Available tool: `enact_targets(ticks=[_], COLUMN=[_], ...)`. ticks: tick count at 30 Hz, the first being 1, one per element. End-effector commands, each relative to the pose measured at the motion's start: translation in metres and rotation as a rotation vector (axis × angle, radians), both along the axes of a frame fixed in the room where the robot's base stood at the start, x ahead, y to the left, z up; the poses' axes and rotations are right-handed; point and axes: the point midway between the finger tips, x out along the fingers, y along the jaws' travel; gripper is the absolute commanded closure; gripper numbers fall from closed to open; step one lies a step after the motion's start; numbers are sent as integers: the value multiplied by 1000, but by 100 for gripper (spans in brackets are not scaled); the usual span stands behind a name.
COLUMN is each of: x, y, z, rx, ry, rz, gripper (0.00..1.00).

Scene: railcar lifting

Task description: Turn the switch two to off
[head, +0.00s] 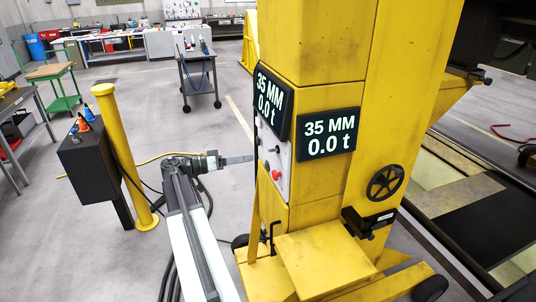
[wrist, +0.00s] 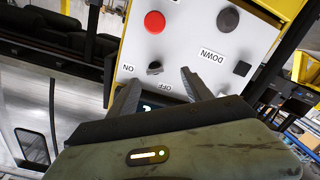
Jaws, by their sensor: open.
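The control panel (head: 273,157) is a light plate on the left face of the yellow lifting column. In the wrist view the panel (wrist: 190,45) appears upside down. A small black rotary switch (wrist: 154,68) sits between the ON label (wrist: 128,68) and the OFF label (wrist: 165,86); its exact setting is unclear. My gripper (wrist: 160,76) is open, with one finger on each side below the switch and nothing held. A dark patch with a partly visible white character (wrist: 147,107) shows between the fingers. In the head view my gripper (head: 248,159) reaches right toward the panel.
A red button (wrist: 154,22), a black round button (wrist: 228,18) and a DOWN label (wrist: 212,55) are on the panel. Two displays (head: 330,134) read 35 MM and 0.0 t. A yellow post (head: 119,150) and dark box (head: 88,165) stand left.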

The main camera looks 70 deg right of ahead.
Motion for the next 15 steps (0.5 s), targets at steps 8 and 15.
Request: enact_targets(ticks=[8, 15], x=[-20, -53], y=[-14, -40], z=[13, 13], rx=[-71, -68], ry=[18, 17], rz=[-31, -31], gripper=[42, 42])
